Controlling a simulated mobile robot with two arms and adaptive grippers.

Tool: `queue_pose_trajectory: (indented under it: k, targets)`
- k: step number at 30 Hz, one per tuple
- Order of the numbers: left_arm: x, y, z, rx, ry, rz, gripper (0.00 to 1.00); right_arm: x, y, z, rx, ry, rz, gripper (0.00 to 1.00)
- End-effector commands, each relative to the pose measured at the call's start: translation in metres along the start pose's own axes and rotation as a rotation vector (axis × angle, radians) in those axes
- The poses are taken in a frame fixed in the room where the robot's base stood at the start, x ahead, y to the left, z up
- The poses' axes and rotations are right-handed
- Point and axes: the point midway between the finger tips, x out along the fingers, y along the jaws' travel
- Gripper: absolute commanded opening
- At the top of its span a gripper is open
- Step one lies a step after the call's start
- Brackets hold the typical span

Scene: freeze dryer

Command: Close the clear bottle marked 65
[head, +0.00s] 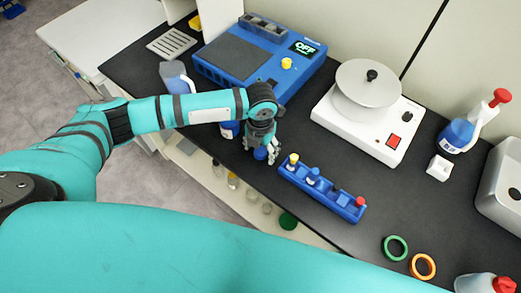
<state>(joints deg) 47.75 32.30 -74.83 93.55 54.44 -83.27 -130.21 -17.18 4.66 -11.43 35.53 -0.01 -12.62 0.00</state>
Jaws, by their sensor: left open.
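My left gripper (261,147) points down over the black bench, near the left end of the blue rack, with its fingers open. The blue rack (322,192) holds small items with a yellow top (293,158), a blue top (313,173) and a red top (361,201). A container with blue on it (229,130) is partly hidden behind my left arm. I cannot read a 65 on any bottle. My right gripper is not in view.
A blue machine with an OFF display (240,60) stands at the back. A white device with a round lid (365,120) is right of it. A blue bottle with a red top (457,132), a green ring (394,249) and an orange ring (422,267) are at right.

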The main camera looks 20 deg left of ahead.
Motion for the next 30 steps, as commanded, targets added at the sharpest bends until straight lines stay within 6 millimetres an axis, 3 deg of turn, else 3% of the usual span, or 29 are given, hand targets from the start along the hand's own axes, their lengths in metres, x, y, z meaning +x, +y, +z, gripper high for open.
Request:
queue_pose_trajectory:
  k: [6,15,30]
  targets:
    - [-0.0002,-0.0001,0.0,0.0,0.0,0.0,0.65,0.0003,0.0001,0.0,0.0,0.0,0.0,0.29]
    - [-0.0004,0.0,0.0001,-0.001,0.0,0.0,0.27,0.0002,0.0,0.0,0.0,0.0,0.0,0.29]
    - [-0.0043,0.0,0.0005,-0.001,-0.001,-0.001,0.27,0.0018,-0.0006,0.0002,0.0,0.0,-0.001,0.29]
